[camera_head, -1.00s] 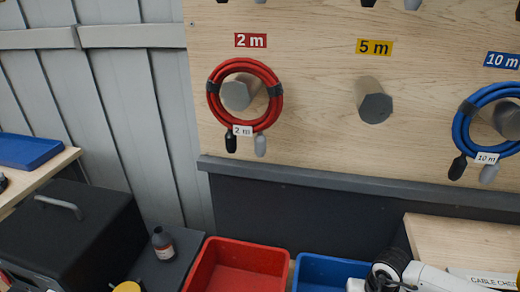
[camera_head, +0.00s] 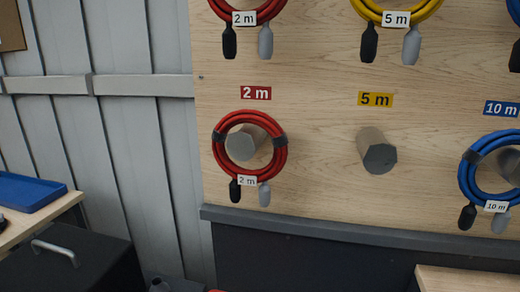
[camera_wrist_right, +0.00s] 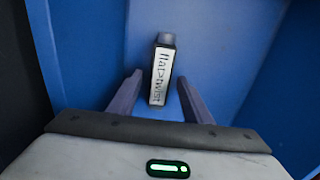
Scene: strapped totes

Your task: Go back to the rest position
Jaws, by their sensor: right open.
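My right gripper (camera_wrist_right: 160,80) shows in the right wrist view with its two dark fingers spread apart. A dark item with a grey top and a white lettered label (camera_wrist_right: 161,78) is seen between and beyond the fingers. I cannot tell how far it is from the fingertips, and no finger is seen closed on it. Blue walls of what looks like a bin (camera_wrist_right: 225,45) surround it. Neither gripper shows in the head view, and my left gripper is out of sight.
A wooden board (camera_head: 320,130) carries a red coil (camera_head: 220,165) and a blue coil (camera_head: 467,185) on pegs. The 5 m peg (camera_head: 378,155) between them is bare. More coils hang above. A blue tray (camera_head: 28,192) and black box (camera_head: 75,262) are at left.

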